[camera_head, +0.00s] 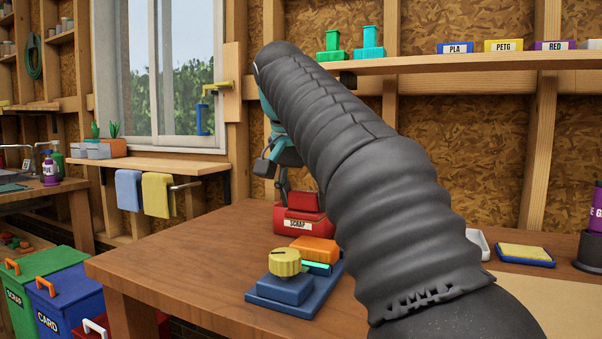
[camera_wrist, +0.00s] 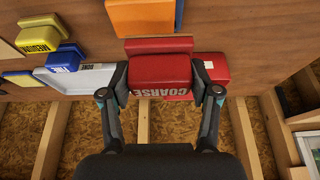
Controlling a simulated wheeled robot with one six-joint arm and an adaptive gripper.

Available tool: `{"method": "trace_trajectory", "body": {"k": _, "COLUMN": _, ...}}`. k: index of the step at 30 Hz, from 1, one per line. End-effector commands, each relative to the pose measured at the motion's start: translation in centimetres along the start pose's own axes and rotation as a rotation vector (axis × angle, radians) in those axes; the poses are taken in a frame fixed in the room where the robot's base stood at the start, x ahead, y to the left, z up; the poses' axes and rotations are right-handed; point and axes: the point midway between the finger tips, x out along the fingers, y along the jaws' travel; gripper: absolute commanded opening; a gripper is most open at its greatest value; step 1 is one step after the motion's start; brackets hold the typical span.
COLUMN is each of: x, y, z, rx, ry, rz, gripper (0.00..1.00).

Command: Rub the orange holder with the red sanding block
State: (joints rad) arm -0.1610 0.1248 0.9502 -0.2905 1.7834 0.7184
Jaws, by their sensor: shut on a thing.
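My gripper (camera_wrist: 160,82) is shut on the red sanding block (camera_wrist: 158,70), with one finger on each side; the block reads COARSE. In the wrist view the orange holder (camera_wrist: 143,18) is cut off by the top edge, apart from the block.
The blue fixture (camera_head: 290,297) carries a yellow knob (camera_head: 284,262). A white tray (camera_wrist: 60,84) and yellow-and-blue blocks (camera_wrist: 64,58) lie to one side. The table's left part (camera_head: 180,255) is clear.

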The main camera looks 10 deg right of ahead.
Motion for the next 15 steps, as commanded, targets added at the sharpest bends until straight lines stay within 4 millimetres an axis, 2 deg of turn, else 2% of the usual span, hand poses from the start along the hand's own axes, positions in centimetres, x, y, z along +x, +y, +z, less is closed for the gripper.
{"method": "trace_trajectory", "body": {"k": 10, "x": -2.9, "y": 0.1, "z": -1.4, "rx": 0.004, "ry": 0.002, "rz": 0.000, "gripper": 0.29}}
{"method": "trace_trajectory", "body": {"k": 15, "x": -3.7, "y": 0.2, "z": -1.7, "rx": 0.006, "ry": 0.001, "rz": 0.001, "gripper": 0.29}}
